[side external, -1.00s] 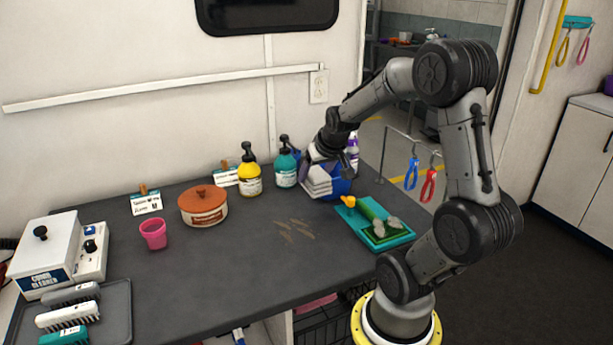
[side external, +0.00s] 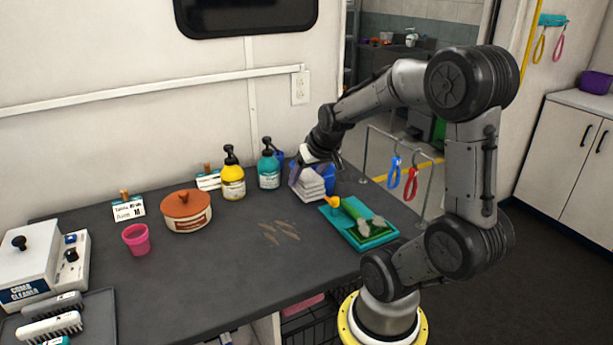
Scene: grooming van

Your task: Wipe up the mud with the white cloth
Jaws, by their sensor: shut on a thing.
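The mud (side external: 280,231) shows as several brown streaks on the dark grey counter, near its middle. White folded cloth (side external: 309,184) shows in a blue container (side external: 329,176) at the back right of the counter. My gripper (side external: 319,158) is over the container, pointing down. It is shut on a white cloth (side external: 308,154) just above the folded pile. The fingertips are small and partly hidden, so the exact grip is unclear. The mud is to the left of and nearer than my gripper, and nothing covers it.
A teal tray (side external: 361,240) with a green and yellow tool lies right of the mud. Yellow (side external: 232,180) and teal (side external: 269,172) pump bottles, a lidded pot (side external: 187,213) and a pink cup (side external: 136,239) stand left. The counter around the mud is clear.

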